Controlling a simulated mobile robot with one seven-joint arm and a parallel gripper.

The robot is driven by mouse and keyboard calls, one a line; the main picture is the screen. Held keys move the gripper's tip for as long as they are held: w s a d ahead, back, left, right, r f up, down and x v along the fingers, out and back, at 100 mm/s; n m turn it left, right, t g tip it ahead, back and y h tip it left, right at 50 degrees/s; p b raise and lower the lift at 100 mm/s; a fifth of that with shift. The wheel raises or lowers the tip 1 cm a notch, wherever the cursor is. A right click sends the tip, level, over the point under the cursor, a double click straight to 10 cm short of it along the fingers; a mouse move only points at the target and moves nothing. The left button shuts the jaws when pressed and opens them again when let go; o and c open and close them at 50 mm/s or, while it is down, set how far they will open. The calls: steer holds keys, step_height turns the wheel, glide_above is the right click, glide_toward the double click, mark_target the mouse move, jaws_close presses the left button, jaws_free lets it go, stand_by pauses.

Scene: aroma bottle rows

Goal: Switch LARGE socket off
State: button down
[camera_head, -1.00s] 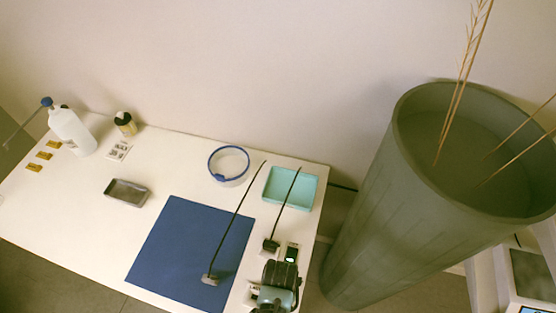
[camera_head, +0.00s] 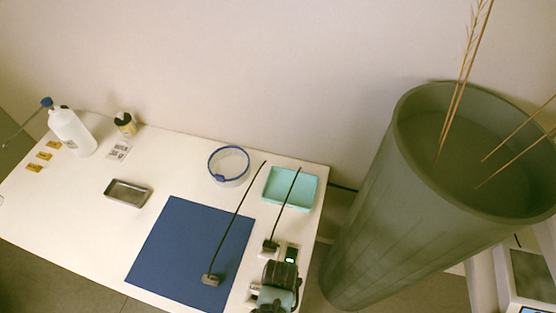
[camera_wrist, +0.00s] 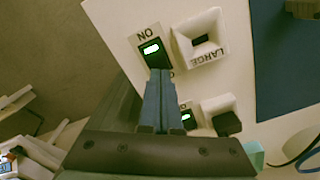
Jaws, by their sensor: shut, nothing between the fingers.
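The LARGE socket (camera_wrist: 201,37) is a white block with a dark square opening, on the white table in the wrist view. Beside it is its black rocker switch (camera_wrist: 152,50), with a lit green window and the word ON by it. My gripper (camera_wrist: 159,74) is shut and empty, its blue-grey fingertips at the near end of this switch; I cannot tell whether they touch it. In the head view my gripper (camera_head: 278,290) is over the table's front right corner and hides this switch. Part of the LARGE socket shows beside it (camera_head: 254,291).
A second lit switch (camera_wrist: 187,118) and a second socket with a dark plug (camera_wrist: 228,124) are close by. A blue mat (camera_head: 180,245), a teal tray (camera_head: 291,203) and thin upright cords are near. A tall grey-green planter (camera_head: 375,200) stands right of the table.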

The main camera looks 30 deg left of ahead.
steer(key=shift+f+b, duration=0.8)
steer(key=shift+f, duration=0.25)
stand_by(0.9)
step_height(320, 180, up, 7)
steer(key=p, duration=0.7)
steer(key=shift+r, duration=0.1)
stand_by(0.4)
